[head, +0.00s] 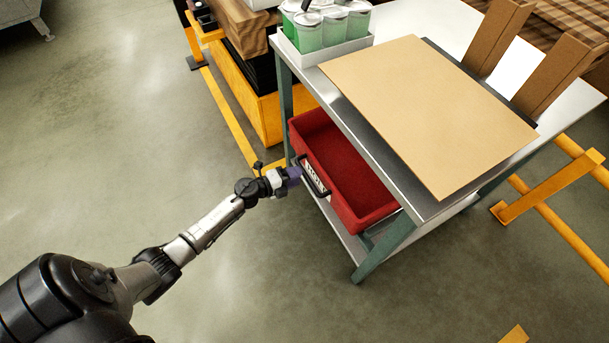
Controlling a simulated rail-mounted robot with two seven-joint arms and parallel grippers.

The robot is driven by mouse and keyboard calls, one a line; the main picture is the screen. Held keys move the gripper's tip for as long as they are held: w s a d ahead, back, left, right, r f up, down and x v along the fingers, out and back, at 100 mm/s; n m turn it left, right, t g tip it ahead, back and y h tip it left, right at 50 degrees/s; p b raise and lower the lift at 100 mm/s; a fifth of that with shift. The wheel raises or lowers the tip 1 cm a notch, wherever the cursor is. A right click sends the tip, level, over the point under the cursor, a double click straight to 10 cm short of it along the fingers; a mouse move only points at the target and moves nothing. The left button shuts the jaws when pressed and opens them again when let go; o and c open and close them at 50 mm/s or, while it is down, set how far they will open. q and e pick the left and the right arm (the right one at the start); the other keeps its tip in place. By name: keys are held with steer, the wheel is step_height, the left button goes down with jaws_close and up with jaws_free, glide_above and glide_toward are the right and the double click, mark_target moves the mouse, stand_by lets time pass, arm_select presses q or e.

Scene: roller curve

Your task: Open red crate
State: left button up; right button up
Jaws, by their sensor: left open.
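The red crate (358,182) sits on the lower shelf of a metal workbench, partly under the tabletop. Its front sticks out a little toward my side and its inside shows as red and, as far as I see, empty. A dark handle and a label are on its front wall. My left gripper (297,172) is open at the front wall of the crate, by the left end of the handle. I cannot tell whether it touches the handle. My right gripper is not in view.
The workbench top (420,205) overhangs the crate and carries a brown board (430,112) and a white tray (318,55) of green-filled containers. A bench leg (384,248) stands right of the crate. Yellow rails (540,190) stand at right. The floor (150,130) at left is clear.

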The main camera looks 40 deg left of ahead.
mark_target(305, 172)
arm_select(q)
steer(key=shift+b+x, duration=0.55)
steer(key=shift+x, duration=1.45)
jaws_close()
